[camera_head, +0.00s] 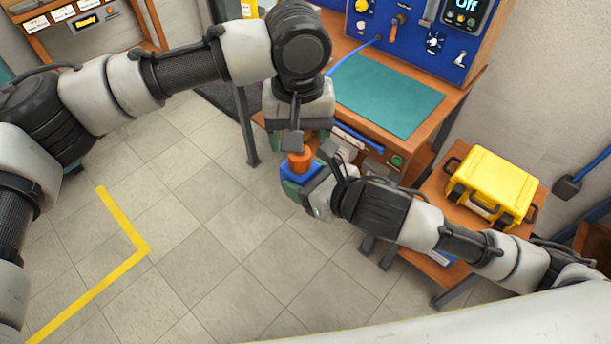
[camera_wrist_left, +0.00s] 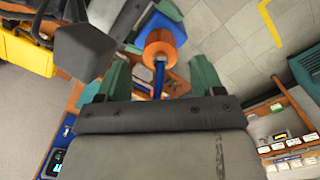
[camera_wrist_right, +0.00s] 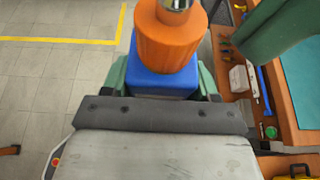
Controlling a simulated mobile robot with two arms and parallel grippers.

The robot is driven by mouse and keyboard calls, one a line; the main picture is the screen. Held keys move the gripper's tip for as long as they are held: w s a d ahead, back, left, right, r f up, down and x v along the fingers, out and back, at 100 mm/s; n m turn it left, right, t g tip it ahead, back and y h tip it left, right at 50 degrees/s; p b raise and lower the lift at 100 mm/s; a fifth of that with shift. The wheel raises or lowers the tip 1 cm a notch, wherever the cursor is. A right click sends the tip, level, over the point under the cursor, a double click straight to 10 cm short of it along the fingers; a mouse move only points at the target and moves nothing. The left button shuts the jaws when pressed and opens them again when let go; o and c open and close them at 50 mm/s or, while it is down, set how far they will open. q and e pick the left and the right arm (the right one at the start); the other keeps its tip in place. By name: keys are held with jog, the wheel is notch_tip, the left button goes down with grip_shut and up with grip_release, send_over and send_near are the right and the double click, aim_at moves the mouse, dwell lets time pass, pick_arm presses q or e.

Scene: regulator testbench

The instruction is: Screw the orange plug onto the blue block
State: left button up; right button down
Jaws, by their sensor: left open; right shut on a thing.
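The blue block (camera_head: 289,173) is held in my right gripper (camera_head: 308,187), in the air in front of the bench. In the right wrist view the block (camera_wrist_right: 160,83) sits between the green fingers. The orange plug (camera_head: 300,161) stands on the block's top; it also shows in the right wrist view (camera_wrist_right: 167,42), with a metal fitting (camera_wrist_right: 178,4) at its end. Whether its thread is engaged is hidden. My left gripper (camera_head: 306,137) is just above the plug. In the left wrist view its green fingers (camera_wrist_left: 160,80) are spread, with the plug (camera_wrist_left: 165,42) beyond them, apart from both.
The bench (camera_head: 358,53) with a teal mat (camera_head: 385,93) and a blue control panel (camera_head: 418,22) is behind my grippers. A yellow case (camera_head: 492,184) stands on a low table (camera_head: 459,208) at right. The tiled floor (camera_head: 205,245) at front left is free.

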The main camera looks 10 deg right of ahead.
aim_at(300, 173)
pick_arm(q)
jog(key=shift+c, duration=0.7)
jog(key=shift+w+r, duration=0.1)
jog(key=shift+r, duration=0.25)
jog(key=shift+c, duration=0.8)
notch_tip(300, 173, up, 3)
jog(key=shift+f, duration=0.1)
jog(key=shift+f, duration=0.1)
jog(key=shift+f, duration=3.95)
jog(key=shift+c, duration=0.3)
